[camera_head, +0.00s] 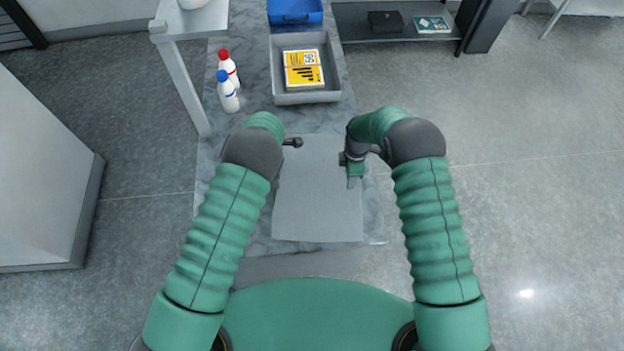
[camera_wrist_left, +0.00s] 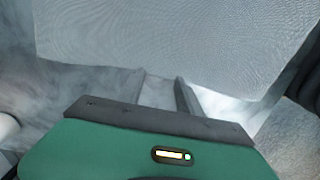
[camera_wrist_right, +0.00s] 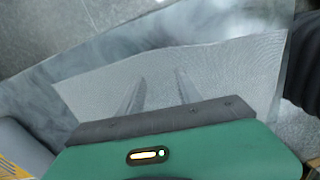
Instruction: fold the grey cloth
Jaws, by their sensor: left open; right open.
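The grey cloth (camera_head: 318,205) lies flat and spread out on the marble-patterned table. It also shows in the left wrist view (camera_wrist_left: 180,35) and the right wrist view (camera_wrist_right: 225,65). My left gripper (camera_wrist_left: 160,78) is open, with its fingertips at the cloth's edge; in the head view it is mostly hidden by my left arm. My right gripper (camera_wrist_right: 160,76) is open, with its fingers over the cloth; in the head view it is near the cloth's upper right side. I cannot tell whether either gripper touches the cloth.
A grey tray (camera_head: 308,97) with a yellow-and-white pack (camera_head: 303,69) stands beyond the cloth. A red-capped bottle (camera_head: 229,70) and a blue-capped bottle (camera_head: 228,93) stand at the table's left. A blue bin (camera_head: 295,12) is at the back. A white stand (camera_head: 182,85) is at the left edge.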

